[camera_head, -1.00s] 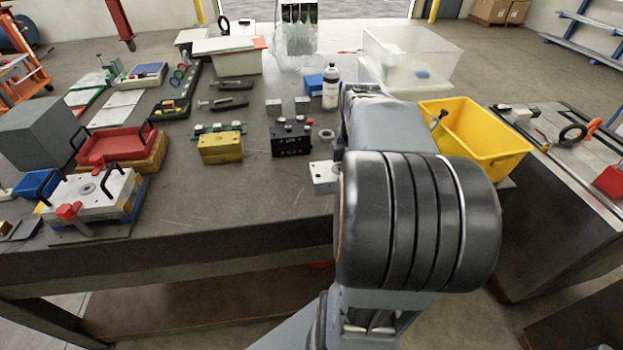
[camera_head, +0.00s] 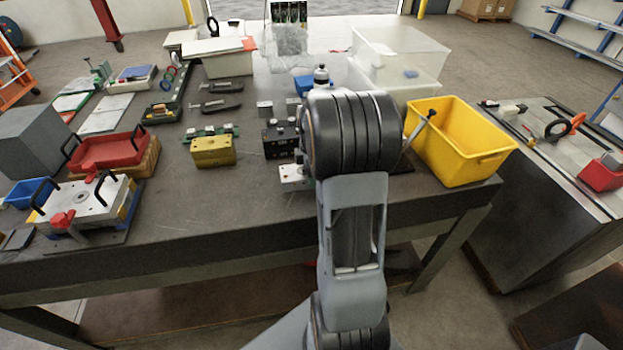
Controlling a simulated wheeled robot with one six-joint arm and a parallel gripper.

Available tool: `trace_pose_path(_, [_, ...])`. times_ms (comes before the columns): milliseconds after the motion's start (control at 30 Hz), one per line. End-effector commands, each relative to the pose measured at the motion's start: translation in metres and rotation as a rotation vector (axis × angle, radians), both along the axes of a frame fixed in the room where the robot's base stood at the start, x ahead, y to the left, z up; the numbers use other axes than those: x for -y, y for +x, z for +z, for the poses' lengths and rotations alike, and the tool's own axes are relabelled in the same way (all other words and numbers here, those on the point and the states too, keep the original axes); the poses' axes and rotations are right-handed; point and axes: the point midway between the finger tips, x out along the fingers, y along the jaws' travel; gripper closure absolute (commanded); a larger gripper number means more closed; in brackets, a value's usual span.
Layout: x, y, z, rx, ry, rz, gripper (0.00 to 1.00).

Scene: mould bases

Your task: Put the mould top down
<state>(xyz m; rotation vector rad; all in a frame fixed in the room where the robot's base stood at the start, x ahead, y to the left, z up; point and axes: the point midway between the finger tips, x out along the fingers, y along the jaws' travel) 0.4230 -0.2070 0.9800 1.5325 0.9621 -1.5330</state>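My gripper is hidden behind the thick black joint of my own arm, so its fingers do not show. A pale silver block with small orange dots (camera_head: 291,178), perhaps the mould top, shows just left of that joint, in front of a black block (camera_head: 277,143). Its right part is hidden, and I cannot tell whether it is held or touches the bench. A yellow block (camera_head: 212,151) sits left of the black one, with a green part behind it. A pale mould plate with black handles (camera_head: 84,197) sits on a base at the bench's left front.
The grey bench (camera_head: 205,210) is clear at its front middle. A yellow bin (camera_head: 465,148) stands on the right, beside my arm. A red tray (camera_head: 107,151), a grey block (camera_head: 33,140) and a blue bin (camera_head: 28,193) are at the left. A clear box (camera_head: 400,58) stands behind.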

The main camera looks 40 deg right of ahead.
Motion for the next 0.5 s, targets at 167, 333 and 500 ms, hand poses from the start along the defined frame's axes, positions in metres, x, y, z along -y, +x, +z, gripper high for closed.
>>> trace_pose_path(167, [0.000, 0.004, -0.017, 0.000, 0.000, 0.000, 0.81])
trace_pose_path(333, [0.000, 0.004, -0.032, 0.002, -0.001, 0.000, 0.81])
trace_pose_path(500, [0.000, 0.004, -0.032, 0.004, -0.002, 0.000, 0.81])
